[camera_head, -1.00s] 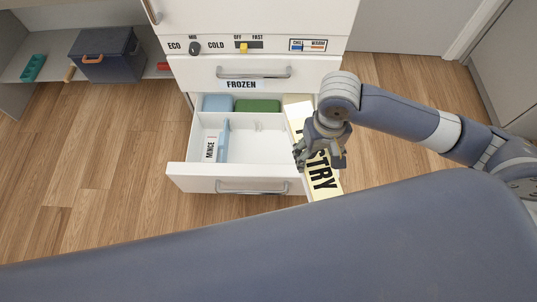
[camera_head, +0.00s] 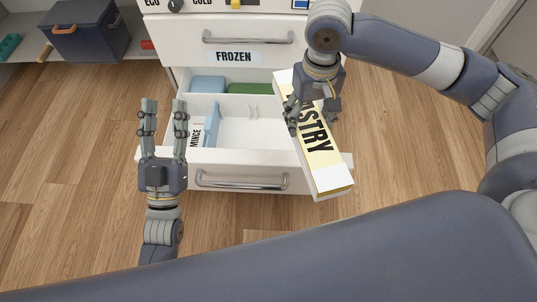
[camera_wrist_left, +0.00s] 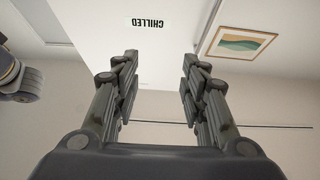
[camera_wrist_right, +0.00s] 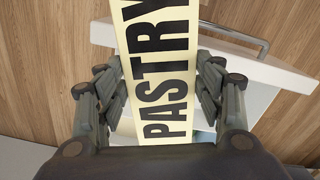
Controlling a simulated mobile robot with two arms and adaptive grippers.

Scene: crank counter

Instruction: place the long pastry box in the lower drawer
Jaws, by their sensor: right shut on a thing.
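The long pastry box (camera_head: 318,150), pale yellow with white ends and black PASTRY lettering, slants over the right side of the open lower drawer (camera_head: 215,157). Its near end sticks out past the drawer front. My right gripper (camera_head: 309,125) is shut on the box; the right wrist view shows the box (camera_wrist_right: 158,75) between its fingers. My left gripper (camera_head: 163,107) is open and empty, fingers pointing up in the picture, by the drawer's left front corner. In the left wrist view its fingers (camera_wrist_left: 160,90) are apart with nothing between them.
The drawer holds a blue MINCE item (camera_head: 211,125) at left, a blue box (camera_head: 208,84) and a green box (camera_head: 250,88) at the back; its middle is bare. The closed FROZEN drawer (camera_head: 245,40) is above. A dark bin (camera_head: 88,32) stands on a shelf at left.

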